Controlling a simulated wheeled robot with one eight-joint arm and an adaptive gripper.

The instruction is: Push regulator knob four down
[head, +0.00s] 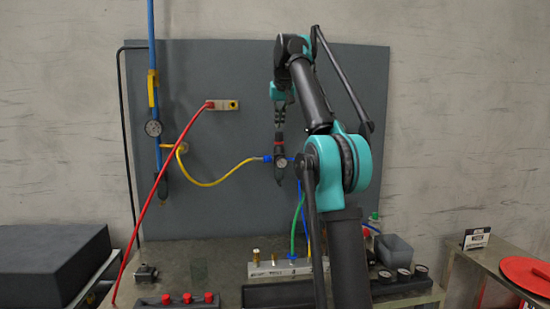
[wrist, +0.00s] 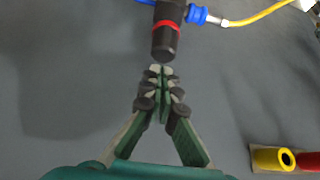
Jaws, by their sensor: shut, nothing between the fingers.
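A regulator (head: 280,161) with a round gauge hangs on the grey panel, with a black knob (head: 278,140) at its top and a red ring on it. The knob (wrist: 164,42) also shows at the top of the wrist view, its end facing my fingertips. My gripper (head: 280,123) is just above the knob, pointing down. In the wrist view my gripper (wrist: 162,70) has its fingers shut together and empty. The fingertips are very close to the knob's end; I cannot tell whether they touch. No number is readable on the knob.
A yellow hose (head: 220,181) joins the regulator by a blue fitting. A block (head: 222,105) with a red plug and yellow port is to the left. A second gauge (head: 153,128) hangs further left on a blue pipe. Green and blue hoses run to a manifold (head: 280,268) below.

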